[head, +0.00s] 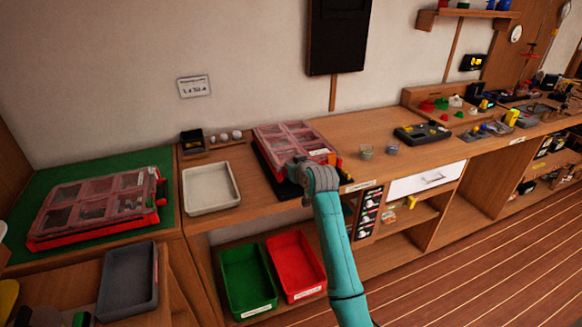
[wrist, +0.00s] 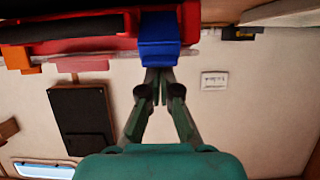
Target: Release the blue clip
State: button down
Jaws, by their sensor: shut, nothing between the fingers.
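The blue clip (wrist: 159,38) sits on the front edge of a red case (wrist: 100,46) in the wrist view. My gripper (wrist: 160,74) is shut and empty, with its fingertips together right at the clip's edge. I cannot tell whether they touch it. In the head view the red case (head: 285,134) with clear lid panes lies on the bench, and my gripper (head: 298,178) is at its front edge. The blue clip is hidden behind my gripper there. An orange clip (wrist: 18,58) sits on the same edge, apart from the blue one.
A white tray (head: 209,210) stands on the bench left of the case. A second red case (head: 95,232) lies on a green mat further left. Green (head: 247,302) and red (head: 296,290) bins are on the shelf below. Small jars (head: 366,153) stand to the right.

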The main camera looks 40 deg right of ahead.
jog(key=r, duration=0.1)
jog(key=w+r, duration=0.2)
jog(key=shift+w+d, duration=0.15)
jog(key=shift+d, duration=0.1)
jog(key=f+v, duration=0.1)
jog(key=v, duration=0.9)
